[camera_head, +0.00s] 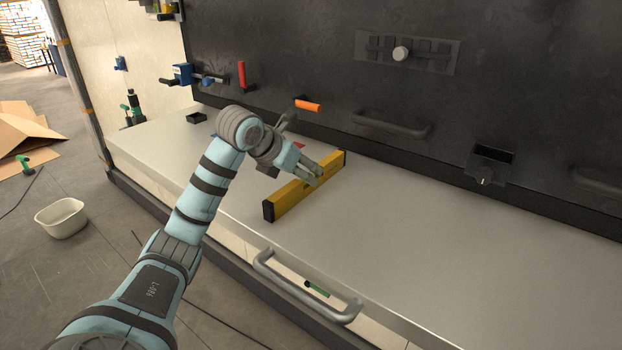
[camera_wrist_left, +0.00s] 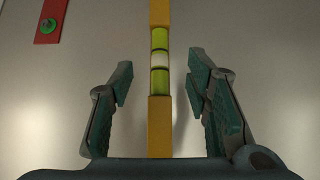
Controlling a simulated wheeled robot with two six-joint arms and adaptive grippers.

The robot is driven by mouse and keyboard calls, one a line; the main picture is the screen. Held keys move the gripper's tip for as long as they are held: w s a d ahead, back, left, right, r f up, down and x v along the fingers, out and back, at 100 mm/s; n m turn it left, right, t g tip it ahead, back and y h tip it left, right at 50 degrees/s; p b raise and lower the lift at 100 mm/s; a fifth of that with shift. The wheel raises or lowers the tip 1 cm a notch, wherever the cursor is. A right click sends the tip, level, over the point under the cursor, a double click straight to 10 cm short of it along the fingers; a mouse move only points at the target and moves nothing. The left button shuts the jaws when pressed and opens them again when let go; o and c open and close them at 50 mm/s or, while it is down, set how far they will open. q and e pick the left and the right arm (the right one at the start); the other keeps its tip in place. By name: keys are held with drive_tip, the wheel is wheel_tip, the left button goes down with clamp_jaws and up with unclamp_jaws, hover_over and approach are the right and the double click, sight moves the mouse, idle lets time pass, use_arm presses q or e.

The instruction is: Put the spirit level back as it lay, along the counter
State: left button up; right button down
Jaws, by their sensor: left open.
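The yellow spirit level (camera_head: 287,199) with dark end caps lies on the pale metal counter (camera_head: 420,235). It points from the front edge towards the dark back wall, across the counter's length. My left gripper (camera_head: 316,174) is over its middle, hiding part of it. In the left wrist view the level (camera_wrist_left: 159,125) and its green vial run between the two fingers of my open left gripper (camera_wrist_left: 162,78). A gap shows on each side, and neither finger appears to touch it. My right gripper is in no view.
A red piece with a green knob (camera_wrist_left: 48,22) lies left of the level in the wrist view. A small black box (camera_head: 196,117) sits at the counter's far left. A bar handle (camera_head: 300,288) sticks out in front. The counter's right side is clear.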

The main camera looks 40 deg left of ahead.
use_arm(q)
drive_tip(key=x, duration=0.5)
drive_tip(key=shift+f+p, duration=0.1)
drive_tip(key=shift+p, duration=0.3)
drive_tip(key=shift+s, duration=0.1)
drive_tip(key=shift+c, duration=1)
clamp_jaws()
